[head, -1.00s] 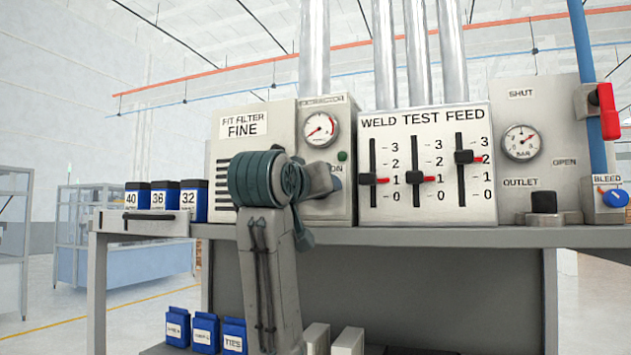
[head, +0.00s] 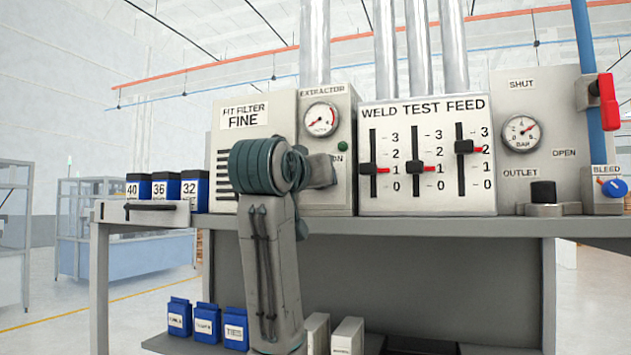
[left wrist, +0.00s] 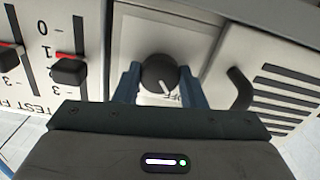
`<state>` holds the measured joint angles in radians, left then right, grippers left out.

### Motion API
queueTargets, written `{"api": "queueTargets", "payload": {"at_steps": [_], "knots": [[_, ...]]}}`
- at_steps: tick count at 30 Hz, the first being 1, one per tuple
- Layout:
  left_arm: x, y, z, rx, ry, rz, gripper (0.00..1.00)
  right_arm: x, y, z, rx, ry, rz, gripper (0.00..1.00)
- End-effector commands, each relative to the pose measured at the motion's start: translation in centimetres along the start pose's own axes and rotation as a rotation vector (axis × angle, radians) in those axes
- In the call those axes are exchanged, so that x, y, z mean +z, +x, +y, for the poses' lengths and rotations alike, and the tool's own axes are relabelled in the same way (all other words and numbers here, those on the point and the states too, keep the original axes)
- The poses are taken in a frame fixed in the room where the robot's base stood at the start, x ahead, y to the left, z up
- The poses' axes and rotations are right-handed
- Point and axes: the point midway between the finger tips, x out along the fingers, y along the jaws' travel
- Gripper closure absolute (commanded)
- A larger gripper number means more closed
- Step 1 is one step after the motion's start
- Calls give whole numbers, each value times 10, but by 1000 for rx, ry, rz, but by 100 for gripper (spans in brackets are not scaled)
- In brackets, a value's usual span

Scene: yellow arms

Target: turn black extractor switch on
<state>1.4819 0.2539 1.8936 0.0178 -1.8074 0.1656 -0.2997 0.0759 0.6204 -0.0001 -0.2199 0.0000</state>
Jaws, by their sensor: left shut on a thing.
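The black extractor switch (left wrist: 158,74) is a round knob with a white pointer line, on a cream panel in the left wrist view. Its line points down and slightly right in that view, towards a partly hidden label. My left gripper (left wrist: 159,82) has its blue fingers on either side of the knob and is shut on it. In the head view my left gripper (head: 322,171) is against the extractor panel (head: 345,198) and hides the knob. The green lamp (head: 343,146) and the extractor gauge (head: 321,119) are above it. My right gripper is not in view.
The slider panel (head: 428,203) stands just right of the extractor panel, and the filter box (head: 228,143) just left. A curved dark handle (left wrist: 240,88) is close to the fingers in the left wrist view. The bench edge (head: 420,226) runs below the panels.

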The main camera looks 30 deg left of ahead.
Motion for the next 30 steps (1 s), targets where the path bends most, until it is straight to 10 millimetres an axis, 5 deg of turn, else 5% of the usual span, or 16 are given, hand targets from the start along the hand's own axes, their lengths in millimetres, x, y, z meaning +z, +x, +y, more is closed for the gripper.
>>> {"api": "queueTargets", "payload": {"at_steps": [30], "knots": [[0, 0, 0, -1, 937, 1, 86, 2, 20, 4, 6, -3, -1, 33]]}}
